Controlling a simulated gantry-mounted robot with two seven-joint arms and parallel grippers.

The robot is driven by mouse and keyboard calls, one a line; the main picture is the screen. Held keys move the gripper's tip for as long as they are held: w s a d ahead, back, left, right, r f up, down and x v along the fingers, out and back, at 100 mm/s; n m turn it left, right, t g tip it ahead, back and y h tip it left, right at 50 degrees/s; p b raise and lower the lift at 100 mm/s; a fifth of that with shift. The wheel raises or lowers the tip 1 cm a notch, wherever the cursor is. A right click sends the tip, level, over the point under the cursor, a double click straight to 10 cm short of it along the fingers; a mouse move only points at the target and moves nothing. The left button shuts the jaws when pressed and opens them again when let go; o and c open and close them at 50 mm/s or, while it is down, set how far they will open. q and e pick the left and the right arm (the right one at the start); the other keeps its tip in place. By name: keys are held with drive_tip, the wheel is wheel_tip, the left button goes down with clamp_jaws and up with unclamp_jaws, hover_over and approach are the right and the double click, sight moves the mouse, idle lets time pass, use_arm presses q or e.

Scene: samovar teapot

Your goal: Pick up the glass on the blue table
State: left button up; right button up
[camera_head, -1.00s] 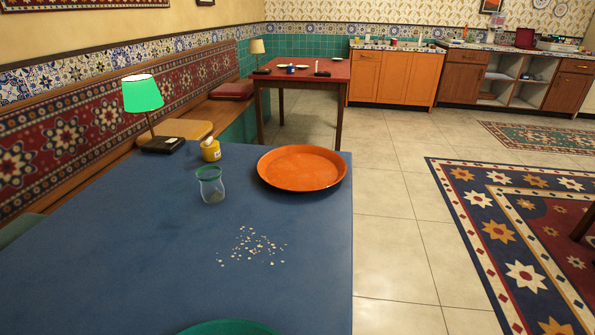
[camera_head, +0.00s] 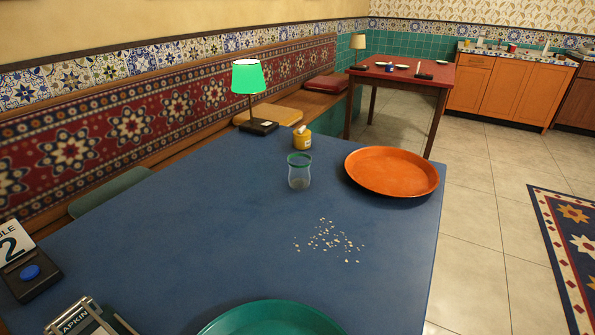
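A clear glass (camera_head: 299,176) with a green rim stands upright on the blue table (camera_head: 200,235). It is left of the orange tray and behind the scattered crumbs. Neither of my grippers shows in the head view, so I cannot see whether they are open or shut.
An orange round tray (camera_head: 392,171) lies right of the glass, and a yellow container (camera_head: 302,139) stands behind it. A green lamp (camera_head: 249,80) is at the back. Crumbs (camera_head: 329,240), a teal tray (camera_head: 272,319), a napkin holder (camera_head: 85,318) and a number stand (camera_head: 28,270) are nearer.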

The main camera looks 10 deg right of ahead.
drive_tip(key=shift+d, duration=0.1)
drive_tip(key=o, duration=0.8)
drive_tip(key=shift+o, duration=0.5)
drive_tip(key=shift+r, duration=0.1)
